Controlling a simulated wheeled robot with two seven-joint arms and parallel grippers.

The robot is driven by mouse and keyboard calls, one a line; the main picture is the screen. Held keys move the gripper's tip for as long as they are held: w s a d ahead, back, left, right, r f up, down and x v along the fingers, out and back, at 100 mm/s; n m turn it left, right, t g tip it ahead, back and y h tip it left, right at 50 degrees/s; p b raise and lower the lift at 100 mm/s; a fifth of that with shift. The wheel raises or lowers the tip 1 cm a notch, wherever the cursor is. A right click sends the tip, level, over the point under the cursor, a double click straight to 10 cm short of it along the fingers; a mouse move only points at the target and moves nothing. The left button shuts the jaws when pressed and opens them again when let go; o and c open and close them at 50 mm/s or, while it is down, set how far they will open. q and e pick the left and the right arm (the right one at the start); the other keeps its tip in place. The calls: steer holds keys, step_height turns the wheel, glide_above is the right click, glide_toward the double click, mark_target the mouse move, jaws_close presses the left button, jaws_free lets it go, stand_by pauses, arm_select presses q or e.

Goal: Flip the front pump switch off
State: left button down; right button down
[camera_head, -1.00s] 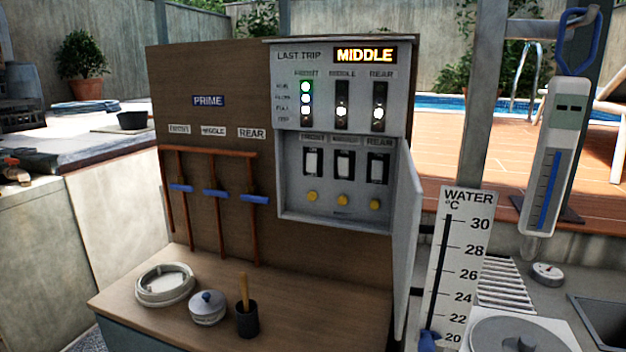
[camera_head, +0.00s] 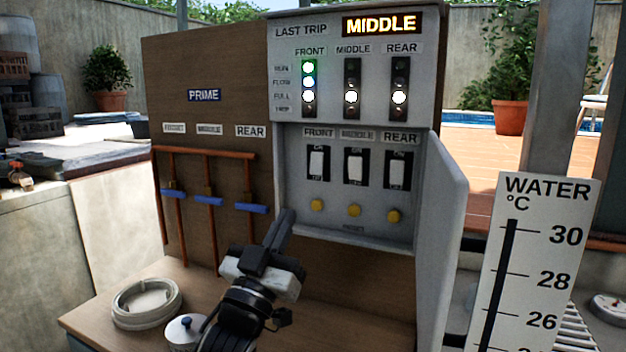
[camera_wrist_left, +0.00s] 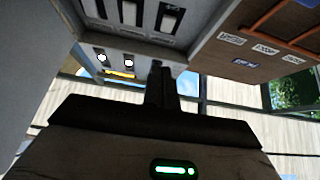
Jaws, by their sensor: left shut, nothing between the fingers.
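The front pump switch (camera_head: 317,164) is a white rocker on a black plate under the FRONT label, leftmost of three in the grey panel box (camera_head: 290,200). The middle switch (camera_head: 355,168) and rear switch (camera_head: 397,171) sit to its right. My left gripper (camera_head: 285,222) is shut and empty, below and left of the front switch, apart from it. In the left wrist view the shut fingers (camera_wrist_left: 160,85) point toward the panel, with switches at the top of the picture. My right gripper is not in view.
Yellow buttons (camera_head: 354,210) sit under the switches. The box's open door (camera_head: 445,230) stands at its right. Blue valve handles (camera_head: 209,201) on copper pipes are left of my gripper. A white ring (camera_head: 147,303) lies on the wooden counter. The LAST TRIP display (camera_head: 381,25) reads MIDDLE.

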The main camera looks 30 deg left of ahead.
arm_select(q)
steer(key=p, duration=0.2)
glide_toward(320, 162)
step_height(320, 162, up, 4)
steer(key=w, duration=0.3)
steer(key=shift+w+a+f, duration=0.1)
steer(key=shift+w+f, duration=0.15)
steer(key=shift+w, duration=0.15)
steer(key=shift+w+f, duration=0.1)
steer(key=shift+w, duration=0.35)
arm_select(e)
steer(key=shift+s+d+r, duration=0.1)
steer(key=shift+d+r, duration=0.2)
